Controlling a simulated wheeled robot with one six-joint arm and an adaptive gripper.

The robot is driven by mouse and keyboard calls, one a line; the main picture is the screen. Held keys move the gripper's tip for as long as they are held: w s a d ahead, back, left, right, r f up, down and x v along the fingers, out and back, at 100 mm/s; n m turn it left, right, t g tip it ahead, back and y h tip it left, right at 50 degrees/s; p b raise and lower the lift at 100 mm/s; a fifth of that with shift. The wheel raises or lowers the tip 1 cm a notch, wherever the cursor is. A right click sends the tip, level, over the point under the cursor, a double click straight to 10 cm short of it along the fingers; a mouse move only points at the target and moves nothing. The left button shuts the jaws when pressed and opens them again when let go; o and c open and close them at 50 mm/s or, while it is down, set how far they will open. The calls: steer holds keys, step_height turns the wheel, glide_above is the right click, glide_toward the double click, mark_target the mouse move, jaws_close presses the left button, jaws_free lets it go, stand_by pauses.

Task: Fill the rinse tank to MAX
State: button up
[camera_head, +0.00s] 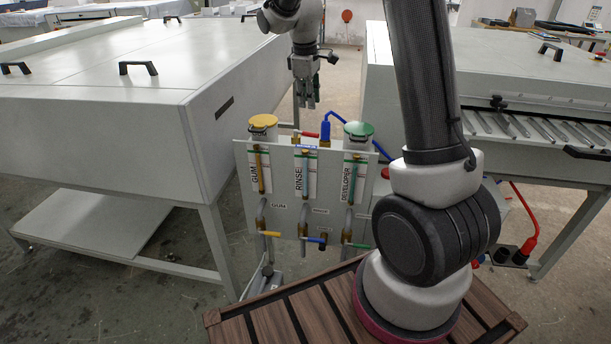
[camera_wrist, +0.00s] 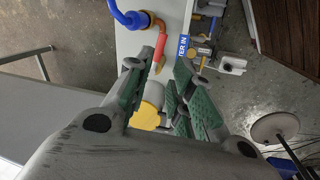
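The grey panel (camera_head: 281,222) carries labels GUM, RINSE (camera_head: 298,176) and DEVELOPER, each beside an upright sight tube; the rinse level is too small to read. A red-handled valve (camera_head: 306,134) sits at the panel's top, by a blue pipe (camera_head: 325,130) and above a small blue label. My gripper (camera_head: 306,104) hangs fingers down above and behind the panel's top edge. In the wrist view my gripper (camera_wrist: 167,75) is open and empty. The red handle (camera_wrist: 160,48) lies just beyond its fingertips, apparently apart from them. The rinse tank's body is hidden behind the panel.
Yellow (camera_head: 270,234), blue (camera_head: 316,241) and green (camera_head: 357,245) handles stick out low on the panel. A yellow-lidded container (camera_head: 263,122) and a green-lidded one (camera_head: 358,129) stand behind it. Large grey machines (camera_head: 130,85) flank both sides.

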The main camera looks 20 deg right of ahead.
steer(key=shift+n+g, duration=0.3)
steer(key=shift+n, duration=0.4)
steer(key=a+f, duration=0.1)
steer(key=a, duration=0.1)
steer(key=a+f, duration=0.1)
steer(key=a, duration=0.1)
steer(key=a+f, duration=0.1)
steer(key=a, duration=0.2)
steer(key=shift+s+a+f, duration=0.1)
steer(key=shift+s, duration=0.05)
jaws_close()
steer(key=s+a+f+m+y, duration=0.1)
steer(key=s+a+f+y, duration=0.15)
steer(key=a+f, duration=0.55)
steer(key=s+a+f+m+y, duration=0.1)
steer(key=s+a+f, duration=0.3)
steer(key=a, duration=0.7)
steer(key=m+t+h, duration=1)
steer(key=m+h, duration=0.3)
steer(key=m, duration=0.4)
glide_toward(307, 133)
steer(key=x, duration=0.4)
steer(key=d+r+x, duration=0.1)
steer(key=x, duration=0.2)
steer(key=shift+s, duration=0.3)
